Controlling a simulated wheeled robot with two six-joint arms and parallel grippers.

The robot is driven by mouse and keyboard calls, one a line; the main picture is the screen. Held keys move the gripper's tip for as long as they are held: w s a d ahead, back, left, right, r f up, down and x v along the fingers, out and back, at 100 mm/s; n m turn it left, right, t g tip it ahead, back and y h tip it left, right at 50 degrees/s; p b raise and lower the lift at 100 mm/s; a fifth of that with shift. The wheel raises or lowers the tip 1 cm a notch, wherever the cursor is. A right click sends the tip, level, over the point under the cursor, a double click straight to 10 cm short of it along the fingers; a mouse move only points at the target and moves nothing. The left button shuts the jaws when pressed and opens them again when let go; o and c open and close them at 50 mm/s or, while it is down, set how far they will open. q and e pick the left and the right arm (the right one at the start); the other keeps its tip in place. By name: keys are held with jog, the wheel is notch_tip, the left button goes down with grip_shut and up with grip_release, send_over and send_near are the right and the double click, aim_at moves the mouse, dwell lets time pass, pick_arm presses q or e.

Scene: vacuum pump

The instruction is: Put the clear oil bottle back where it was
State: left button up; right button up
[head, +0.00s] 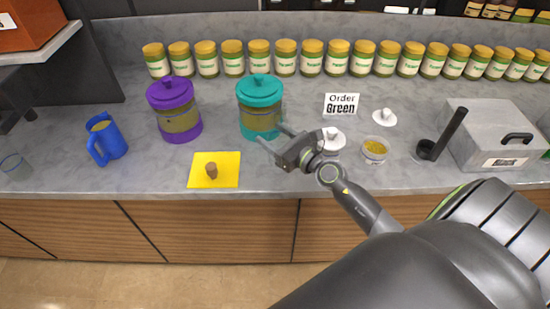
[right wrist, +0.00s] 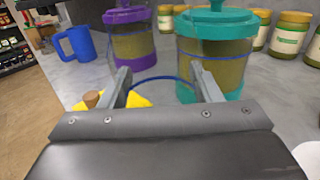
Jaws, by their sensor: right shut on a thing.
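A brown cork-like piece (head: 211,170) stands on a yellow mat (head: 230,160) left of the gripper. A clear glass vessel (head: 15,166) is at the far left. My left gripper is not in view.
A purple canister (head: 175,110) and a blue jug (head: 107,138) stand to the left. A row of jars (head: 285,58) lines the back. White lids, a small bowl of yellow stuff (head: 374,150) and a grey box (head: 497,135) are on the right. The counter's front strip is mostly clear.

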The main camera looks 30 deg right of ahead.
notch_tip(320, 180, down, 2)
jog(key=shift+f+b, duration=0.15)
jog(key=shift+b, duration=0.4)
jog(key=shift+f+b, duration=1.4)
jog(key=shift+f, duration=0.3)
jog(key=shift+f, duration=0.15)
jog(key=o, duration=1.2)
